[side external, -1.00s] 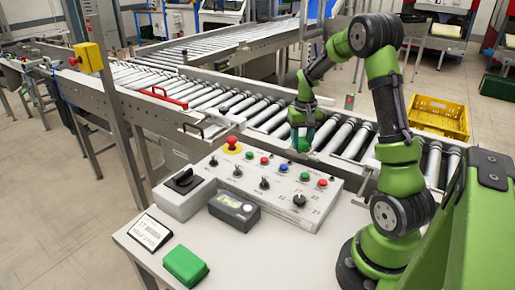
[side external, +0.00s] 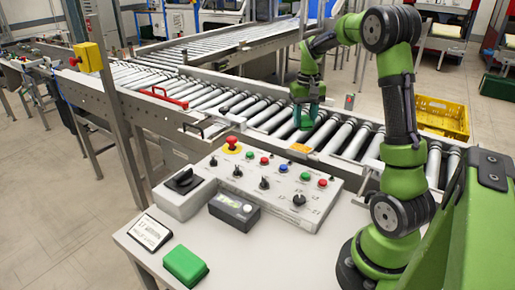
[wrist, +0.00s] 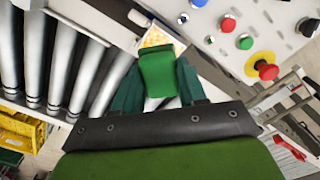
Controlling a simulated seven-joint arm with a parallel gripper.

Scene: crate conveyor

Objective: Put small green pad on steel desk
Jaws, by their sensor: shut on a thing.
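A small green pad (wrist: 158,75) sits between the two teal fingers of my gripper (wrist: 157,85) in the wrist view. My gripper (side external: 306,118) is shut on it and holds it above the conveyor rollers in the side view, where the fingers mostly hide the pad. The pale steel desk (side external: 310,262) fills the front of the side view. A green block (side external: 185,266) lies on the desk's front left.
A control panel (side external: 275,187) with knobs and buttons, a dark box (side external: 234,211) and a grey switch box (side external: 184,193) stand on the desk. A small sign (side external: 149,232) sits at its left edge. The desk's front middle is clear. A yellow crate (side external: 440,117) stands beyond the conveyor (side external: 340,137).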

